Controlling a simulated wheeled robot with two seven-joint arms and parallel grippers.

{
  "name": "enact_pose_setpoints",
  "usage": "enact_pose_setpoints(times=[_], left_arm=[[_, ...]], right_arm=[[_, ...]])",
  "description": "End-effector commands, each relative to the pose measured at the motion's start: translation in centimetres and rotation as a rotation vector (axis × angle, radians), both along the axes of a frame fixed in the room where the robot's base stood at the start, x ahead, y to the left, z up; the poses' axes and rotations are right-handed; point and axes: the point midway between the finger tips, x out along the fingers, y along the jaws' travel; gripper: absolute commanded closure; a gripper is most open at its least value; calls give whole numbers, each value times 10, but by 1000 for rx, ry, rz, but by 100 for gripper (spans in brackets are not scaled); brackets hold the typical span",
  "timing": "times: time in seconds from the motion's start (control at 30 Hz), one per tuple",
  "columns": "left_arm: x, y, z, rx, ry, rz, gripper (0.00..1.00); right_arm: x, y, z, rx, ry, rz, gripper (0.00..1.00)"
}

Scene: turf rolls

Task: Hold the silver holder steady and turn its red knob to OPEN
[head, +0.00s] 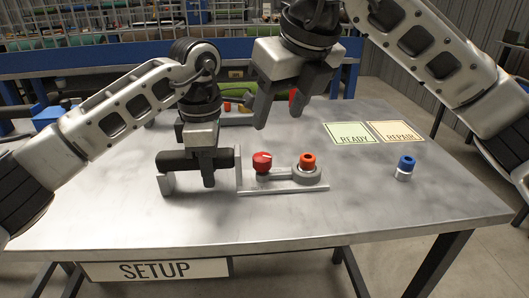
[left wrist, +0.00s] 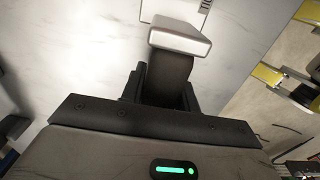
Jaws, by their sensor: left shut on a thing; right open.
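The silver holder (head: 283,189) lies on the metal table, with a black grip bar (head: 172,161) at its left. Its red knob (head: 262,162) has a white mark on top; I cannot read an OPEN label. An orange-red ringed part (head: 308,161) sits on the holder's right end. My left gripper (head: 209,179) is shut on the black bar from above. The left wrist view shows the bar (left wrist: 172,70) between its fingers, under a silver end plate (left wrist: 180,38). My right gripper (head: 280,119) is open and empty, above and behind the knob, pointing down.
A blue-topped silver piece (head: 405,168) stands at the right. A green READY card (head: 349,133) and an orange REPAIR card (head: 397,132) lie behind it. Yellow and red items (head: 236,109) sit at the back of the table. The front right of the table (head: 400,215) is clear.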

Motion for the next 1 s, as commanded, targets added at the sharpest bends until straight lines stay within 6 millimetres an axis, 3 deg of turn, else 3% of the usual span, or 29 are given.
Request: enact_pose_setpoints(times=[0.5, 0.7, 1.0], left_arm=[[0, 0, 0, 0, 0, 0, 100], [0, 0, 0, 0, 0, 0, 100], [0, 0, 0, 0, 0, 1, 100]], right_arm=[[30, 18, -88, 1, 6, 3, 47], [36, 21, -103, 2, 4, 2, 47], [37, 21, -105, 2, 3, 2, 47]])
